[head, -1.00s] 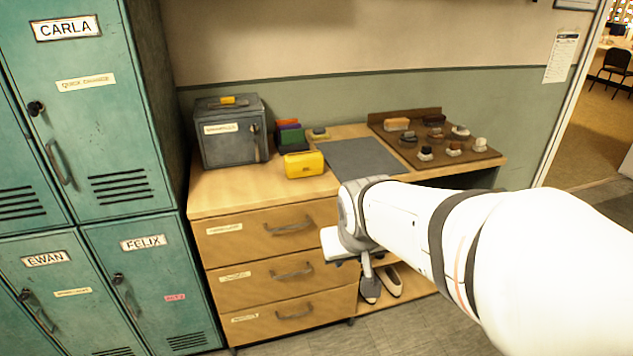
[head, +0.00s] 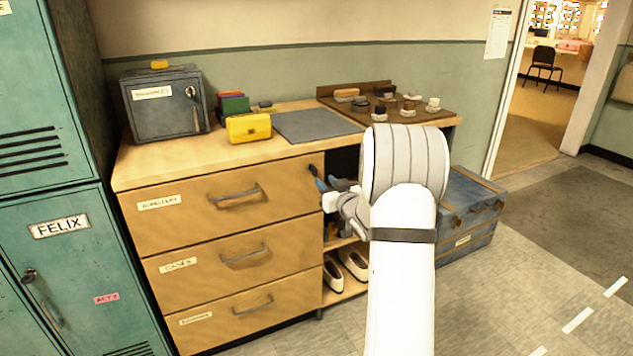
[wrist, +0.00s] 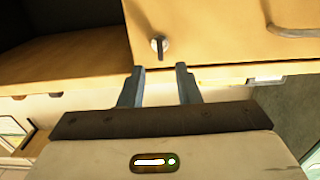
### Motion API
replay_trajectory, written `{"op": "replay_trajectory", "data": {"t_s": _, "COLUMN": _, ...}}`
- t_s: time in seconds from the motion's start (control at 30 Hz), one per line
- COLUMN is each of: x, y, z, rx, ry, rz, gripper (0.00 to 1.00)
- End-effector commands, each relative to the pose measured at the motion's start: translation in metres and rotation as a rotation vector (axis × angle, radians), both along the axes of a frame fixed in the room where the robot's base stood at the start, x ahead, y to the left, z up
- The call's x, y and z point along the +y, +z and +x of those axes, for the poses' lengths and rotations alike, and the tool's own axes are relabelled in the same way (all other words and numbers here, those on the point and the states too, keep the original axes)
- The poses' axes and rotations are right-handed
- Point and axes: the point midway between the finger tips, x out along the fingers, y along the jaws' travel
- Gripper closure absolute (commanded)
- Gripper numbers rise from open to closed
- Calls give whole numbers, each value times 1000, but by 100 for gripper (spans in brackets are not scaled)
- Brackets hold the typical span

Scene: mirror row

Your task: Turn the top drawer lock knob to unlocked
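The top drawer (head: 235,205) is closed, a wooden front with a grey bar handle (head: 235,194). Its lock knob (wrist: 160,45) is a small grey turn-piece near the drawer's side edge in the wrist view. In the head view the knob (head: 312,169) is a small dark shape at the drawer's upper right corner. My gripper (wrist: 160,68) is open and empty. Its two fingers stand apart, with the knob just beyond the tips and between them in line. In the head view my gripper (head: 322,184) is close to that corner. I cannot read the knob's lock setting.
The cabinet top carries a grey metal box (head: 163,105), a yellow case (head: 248,128), a grey mat (head: 315,126) and a brown board (head: 430,110) with several small items. White shoes (head: 353,263) sit on the lower shelf. A blue trunk (head: 470,215) stands right of the cabinet.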

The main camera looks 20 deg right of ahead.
Motion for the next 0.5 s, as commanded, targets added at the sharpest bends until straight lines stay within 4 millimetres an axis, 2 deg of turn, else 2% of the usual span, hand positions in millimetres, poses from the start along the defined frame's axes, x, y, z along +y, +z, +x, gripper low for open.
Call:
{"op": "replay_trajectory", "data": {"t_s": 0.3, "x": 2, "y": 0, "z": 50, "rx": -2, "ry": 0, "rz": 0, "gripper": 70}}
{"op": "replay_trajectory", "data": {"t_s": 0.5, "x": 3, "y": 1, "z": 68, "rx": 0, "ry": -1, "rz": 0, "gripper": 70}}
